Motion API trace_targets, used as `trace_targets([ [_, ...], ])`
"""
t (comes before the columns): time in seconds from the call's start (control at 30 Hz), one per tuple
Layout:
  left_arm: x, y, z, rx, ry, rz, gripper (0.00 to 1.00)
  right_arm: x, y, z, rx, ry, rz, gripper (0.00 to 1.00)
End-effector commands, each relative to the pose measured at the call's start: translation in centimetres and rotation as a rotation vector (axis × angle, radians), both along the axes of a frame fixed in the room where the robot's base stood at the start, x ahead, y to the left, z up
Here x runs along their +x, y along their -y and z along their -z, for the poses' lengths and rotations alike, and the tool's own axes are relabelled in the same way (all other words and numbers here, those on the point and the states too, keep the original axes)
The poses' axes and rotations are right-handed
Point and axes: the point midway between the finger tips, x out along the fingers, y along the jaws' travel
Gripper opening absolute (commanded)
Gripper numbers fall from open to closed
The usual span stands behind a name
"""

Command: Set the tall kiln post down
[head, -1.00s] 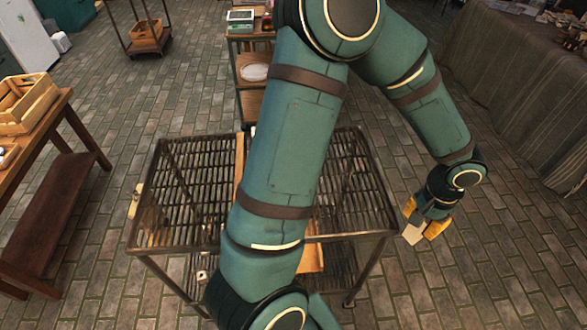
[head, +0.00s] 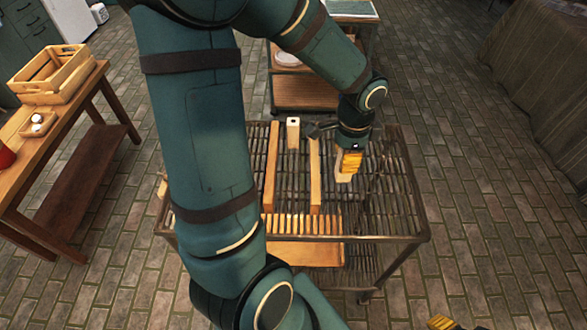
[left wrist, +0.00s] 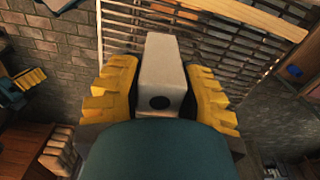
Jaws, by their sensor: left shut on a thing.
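My left gripper (head: 350,160) is shut on the tall kiln post (head: 343,178), a pale cream block, over the right part of the slatted metal rack (head: 385,195). In the left wrist view the post (left wrist: 162,58) sits between the yellow fingers, its holed end facing the camera. Whether its lower end touches the slats cannot be told. Another pale post (head: 293,133) with a hole in its top stands on the rack, left of my gripper. My right gripper (head: 445,322) shows only as yellow finger parts at the bottom edge; its opening cannot be judged.
Two wooden strips (head: 270,165) (head: 315,178) lie lengthwise on the rack, left of the held post. A wooden table (head: 62,105) with a crate (head: 55,76) stands at the left. A shelf unit (head: 305,92) stands behind the rack. The rack's right side looks clear.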

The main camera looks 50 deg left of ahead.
Motion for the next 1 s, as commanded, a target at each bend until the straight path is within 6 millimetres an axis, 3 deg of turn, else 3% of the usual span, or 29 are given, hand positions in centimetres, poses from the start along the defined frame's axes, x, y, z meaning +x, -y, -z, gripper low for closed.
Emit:
trace_targets([
  [0.23,-1.0,-1.3,-0.2,-0.005,0.003,0.076,0.0,0.0,0.0,0.1,0.0,0.0,0.0,0.47],
  [0.5,-1.1,-1.3,4.4,-0.007,0.0,0.081,0.0,-0.4,-0.1,1.3,0.002,-0.008,-0.007,0.47],
  [0.77,-1.0,-1.3,6.4,-0.006,0.003,0.081,0.0,-0.6,-0.1,1.7,0.003,-0.013,-0.01,0.47],
  [1.0,-1.0,-1.3,9.4,-0.006,0.003,0.081,0.0,-0.8,-0.2,2.7,0.005,-0.018,-0.016,0.47],
])
